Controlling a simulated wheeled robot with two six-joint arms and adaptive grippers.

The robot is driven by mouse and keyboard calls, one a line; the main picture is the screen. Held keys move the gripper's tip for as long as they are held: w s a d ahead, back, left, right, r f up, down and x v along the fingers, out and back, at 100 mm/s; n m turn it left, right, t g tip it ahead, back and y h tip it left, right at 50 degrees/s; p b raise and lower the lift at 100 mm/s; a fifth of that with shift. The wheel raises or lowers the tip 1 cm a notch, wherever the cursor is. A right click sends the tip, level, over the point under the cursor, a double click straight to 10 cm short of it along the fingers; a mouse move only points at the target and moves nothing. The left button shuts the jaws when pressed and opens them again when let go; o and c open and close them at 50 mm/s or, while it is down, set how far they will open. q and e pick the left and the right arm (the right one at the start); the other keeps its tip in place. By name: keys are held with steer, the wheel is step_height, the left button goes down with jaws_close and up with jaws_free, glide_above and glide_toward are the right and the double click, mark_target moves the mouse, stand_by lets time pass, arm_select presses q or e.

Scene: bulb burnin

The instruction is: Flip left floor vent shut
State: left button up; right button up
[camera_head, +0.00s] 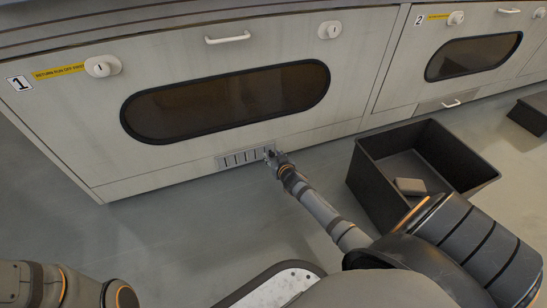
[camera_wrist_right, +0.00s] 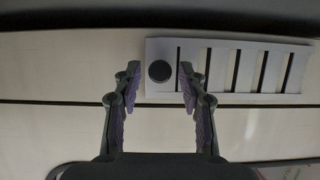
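The left floor vent (camera_head: 245,157) is a grey slotted plate low on the front of cabinet 1, near the floor. In the right wrist view the vent (camera_wrist_right: 297,72) shows dark slots and a round dark knob (camera_wrist_right: 159,71) at its left end. My right gripper (camera_head: 270,153) is at the vent's right end in the head view. In the wrist view its fingers (camera_wrist_right: 158,85) are apart, one on each side of the knob, with gaps between. Whether they touch the plate is unclear. My left arm shows at the lower left, but its gripper is out of view.
A black open bin (camera_head: 465,165) with a small grey block (camera_head: 410,186) inside stands on the floor to the right of my right arm. Cabinet 1 (camera_head: 225,75) has a dark oval window. A second vent (camera_head: 449,102) is under cabinet 2. Floor left of the vent is clear.

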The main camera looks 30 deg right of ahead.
jaws_close()
steer(key=shift+s+d+r, duration=0.1)
steer(key=shift+d, duration=0.5)
steer(key=shift+o, duration=1.1)
jaws_free()
steer(key=shift+s+d, duration=0.1)
steer(key=v, duration=1.2)
